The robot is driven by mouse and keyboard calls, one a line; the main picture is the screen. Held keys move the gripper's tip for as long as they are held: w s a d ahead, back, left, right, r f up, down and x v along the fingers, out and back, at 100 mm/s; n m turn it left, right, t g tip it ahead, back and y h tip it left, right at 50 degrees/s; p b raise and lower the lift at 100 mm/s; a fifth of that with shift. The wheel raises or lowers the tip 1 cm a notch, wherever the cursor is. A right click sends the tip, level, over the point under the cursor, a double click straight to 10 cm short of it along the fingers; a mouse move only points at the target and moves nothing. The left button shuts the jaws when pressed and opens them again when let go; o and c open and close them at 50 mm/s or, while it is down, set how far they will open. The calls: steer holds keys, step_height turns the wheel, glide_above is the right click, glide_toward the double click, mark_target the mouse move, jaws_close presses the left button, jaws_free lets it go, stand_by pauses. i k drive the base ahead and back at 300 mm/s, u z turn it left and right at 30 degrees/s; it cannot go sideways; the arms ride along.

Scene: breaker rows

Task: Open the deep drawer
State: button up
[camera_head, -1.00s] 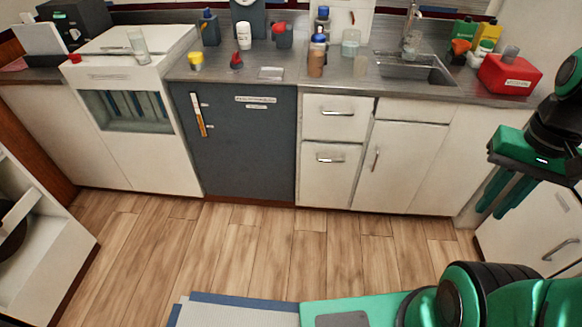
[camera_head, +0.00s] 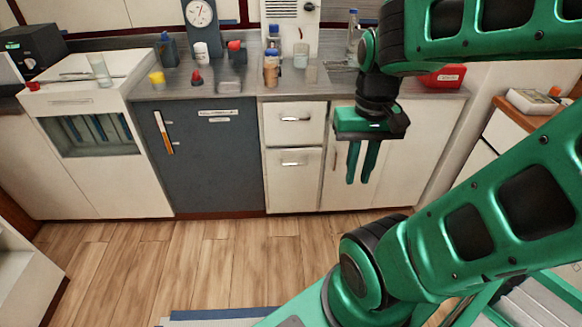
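A white base cabinet has two stacked drawers. The lower, taller drawer front (camera_head: 292,196) looks like the deep drawer; it is closed, with a horizontal metal bar handle (camera_head: 294,163) near its top. The upper drawer (camera_head: 294,136) is also closed and has a similar handle. My gripper (camera_head: 358,181) hangs with its two green fingers pointing down, in front of the white cabinet door to the right of the drawers. The fingers are slightly apart with nothing visible between them. The gripper is clear of the drawer handle.
A dark grey cabinet door (camera_head: 210,165) with an orange-and-white handle is left of the drawers. Bottles and cups stand on the counter above. A red box (camera_head: 442,77) sits at the counter's right, partly behind my arm. The wooden floor (camera_head: 190,260) before the drawers is clear.

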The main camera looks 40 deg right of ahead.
mark_target(293, 172)
steer(key=u, duration=0.05)
steer(key=i, duration=1)
steer(key=z, duration=0.05)
